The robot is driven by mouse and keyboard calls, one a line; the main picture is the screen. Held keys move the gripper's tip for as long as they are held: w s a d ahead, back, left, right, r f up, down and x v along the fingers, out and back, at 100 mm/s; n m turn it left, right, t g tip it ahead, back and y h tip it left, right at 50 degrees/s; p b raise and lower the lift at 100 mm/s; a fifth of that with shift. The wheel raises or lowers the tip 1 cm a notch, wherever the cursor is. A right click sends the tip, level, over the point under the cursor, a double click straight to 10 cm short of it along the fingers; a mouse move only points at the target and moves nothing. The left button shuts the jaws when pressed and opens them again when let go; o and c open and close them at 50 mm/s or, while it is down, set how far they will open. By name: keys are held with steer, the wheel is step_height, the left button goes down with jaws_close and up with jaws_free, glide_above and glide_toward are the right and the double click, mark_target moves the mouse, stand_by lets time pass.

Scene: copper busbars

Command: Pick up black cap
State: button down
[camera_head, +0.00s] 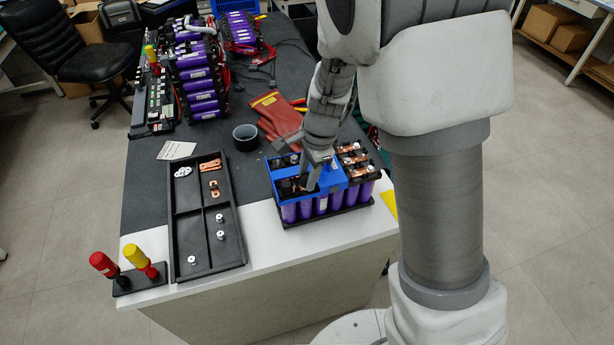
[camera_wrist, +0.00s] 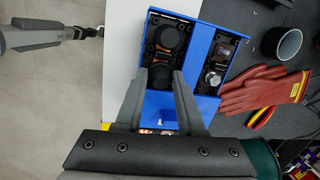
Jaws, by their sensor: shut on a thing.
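A battery module of purple cells (camera_head: 305,210) stands near the table's front edge, with a blue cover (camera_head: 330,180) over part of its top. In the wrist view the blue cover (camera_wrist: 207,104) has two long openings. Two round black caps show in the left opening: one farther from me (camera_wrist: 168,38), and one black cap (camera_wrist: 160,73) between my fingertips. My gripper (camera_head: 308,182) points down at the cover. In the wrist view my gripper (camera_wrist: 159,77) is shut on the nearer black cap. Whether this cap is lifted clear cannot be told.
A black sectioned tray (camera_head: 207,215) with washers, copper pieces and nuts lies left of the module. Red and yellow-handled tools (camera_head: 128,263) stand in a holder at the front left. A dark cup (camera_head: 246,137) and red gloves (camera_head: 276,118) lie behind.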

steer(key=shift+r, duration=0.45)
step_height(320, 180, up, 4)
steer(key=shift+d+f+p, duration=0.1)
steer(key=shift+d+p, duration=0.05)
steer(key=shift+p, duration=0.5)
steer(key=s+d+r, duration=0.3)
steer(key=d+r, duration=0.3)
steer(key=d, duration=0.4)
steer(key=t+h, duration=0.2)
steer(key=h, duration=0.2)
glide_above(306, 176)
steer(key=shift+n, duration=0.4)
steer(key=f, duration=0.2)
steer(key=s+f, duration=0.1)
steer(key=f, duration=0.1)
steer(key=shift+a+f, duration=0.1)
steer(key=shift+a, duration=0.3)
step_height(306, 176, down, 4)
steer(key=shift+f+b, duration=0.1)
steer(key=shift+b, duration=1.1)
steer(key=shift+r+p, duration=0.3)
steer(key=shift+w+g+p, duration=0.1)
steer(key=shift+g+p, duration=0.2)
